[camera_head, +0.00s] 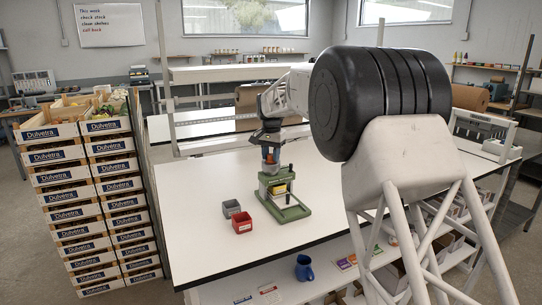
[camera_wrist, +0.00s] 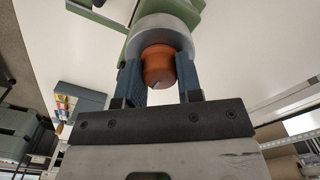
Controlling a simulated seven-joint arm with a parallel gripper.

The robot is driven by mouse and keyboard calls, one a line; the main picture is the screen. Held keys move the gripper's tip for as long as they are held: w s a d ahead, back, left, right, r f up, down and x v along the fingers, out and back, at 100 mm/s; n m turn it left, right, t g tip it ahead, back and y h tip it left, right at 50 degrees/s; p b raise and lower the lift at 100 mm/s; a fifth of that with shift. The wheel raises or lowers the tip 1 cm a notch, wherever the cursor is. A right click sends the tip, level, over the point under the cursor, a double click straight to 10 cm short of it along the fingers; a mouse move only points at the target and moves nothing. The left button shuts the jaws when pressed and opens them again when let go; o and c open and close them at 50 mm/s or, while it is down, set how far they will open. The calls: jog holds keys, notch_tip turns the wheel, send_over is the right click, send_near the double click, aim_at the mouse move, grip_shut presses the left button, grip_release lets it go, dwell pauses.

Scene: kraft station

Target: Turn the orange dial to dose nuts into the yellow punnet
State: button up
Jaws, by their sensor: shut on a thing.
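The green dosing stand (camera_head: 286,213) stands on the white table. The orange dial (camera_wrist: 160,66) sits at its top, under a round grey collar in the wrist view. The dial also shows small in the head view (camera_head: 270,158). My gripper (camera_wrist: 159,76) comes down from above with one blue finger on each side of the dial, shut on it. The yellow punnet (camera_head: 279,189) sits inside the stand, below the dial, partly hidden by the frame. Its contents cannot be made out.
A grey punnet (camera_head: 231,208) and a red punnet (camera_head: 242,223) stand left of the stand on the white table (camera_head: 190,190). Stacked wooden crates (camera_head: 90,190) rise beyond the table's left edge. A blue mug (camera_head: 304,268) is on the lower shelf. The table's left part is clear.

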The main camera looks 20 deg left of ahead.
aim_at(271, 154)
dwell(0.4)
jog(key=o, duration=0.9)
jog(key=shift+o, duration=0.2)
jog(key=shift+r, duration=3.9)
jog(key=shift+d, duration=0.1)
